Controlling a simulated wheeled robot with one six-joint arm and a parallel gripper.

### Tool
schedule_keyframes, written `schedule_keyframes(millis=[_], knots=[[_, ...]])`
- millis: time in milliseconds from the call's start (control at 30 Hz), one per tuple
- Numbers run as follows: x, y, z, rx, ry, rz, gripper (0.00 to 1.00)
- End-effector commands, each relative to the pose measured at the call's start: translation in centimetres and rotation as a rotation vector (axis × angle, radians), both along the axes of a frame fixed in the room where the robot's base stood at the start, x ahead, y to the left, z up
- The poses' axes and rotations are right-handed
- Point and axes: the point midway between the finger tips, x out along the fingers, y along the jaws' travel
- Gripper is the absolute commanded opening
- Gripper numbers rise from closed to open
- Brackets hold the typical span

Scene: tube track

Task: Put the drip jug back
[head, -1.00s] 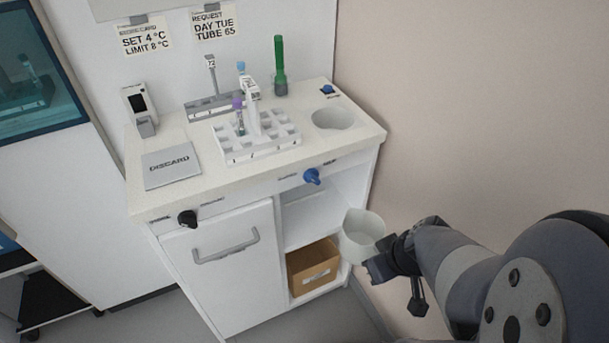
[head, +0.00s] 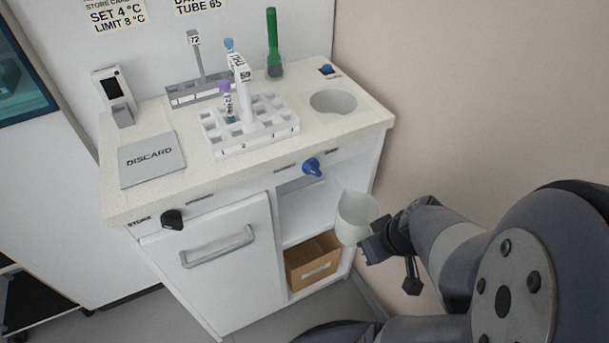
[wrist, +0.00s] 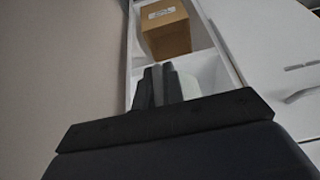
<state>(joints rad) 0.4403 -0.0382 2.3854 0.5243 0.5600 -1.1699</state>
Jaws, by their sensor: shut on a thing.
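The drip jug (head: 355,217) is a pale, open-topped vessel in front of the right side of the cabinet, below the counter. My gripper (head: 372,243) is shut on it from the right and holds it in the air, near the open shelf. In the wrist view the dark fingers (wrist: 161,84) reach toward the cabinet, and part of the pale jug (wrist: 188,86) shows beside them, mostly hidden. The blue tap (head: 312,167) sits on the cabinet front, above and left of the jug. The open shelf bay (head: 303,211) is left of the jug.
A cardboard box (head: 314,262) stands in the lower bay. On the counter are a tube rack (head: 250,130), a grey discard plate (head: 152,158), a green tube (head: 272,40) and a round basin (head: 334,102). A wall (head: 480,100) rises close on the right.

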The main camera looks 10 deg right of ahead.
Motion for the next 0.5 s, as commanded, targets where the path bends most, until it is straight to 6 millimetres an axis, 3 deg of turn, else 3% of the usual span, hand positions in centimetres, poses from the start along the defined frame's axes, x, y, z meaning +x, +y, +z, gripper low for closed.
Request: schedule_keyframes(millis=[33, 233, 500], knots=[[0.0, 0.0, -1.4, 0.000, 0.000, 0.000, 0.00], [0.0, 0.0, -4.4, 0.000, 0.000, 0.000, 0.00], [0.2, 0.1, -5.9, 0.000, 0.000, 0.001, 0.00]])
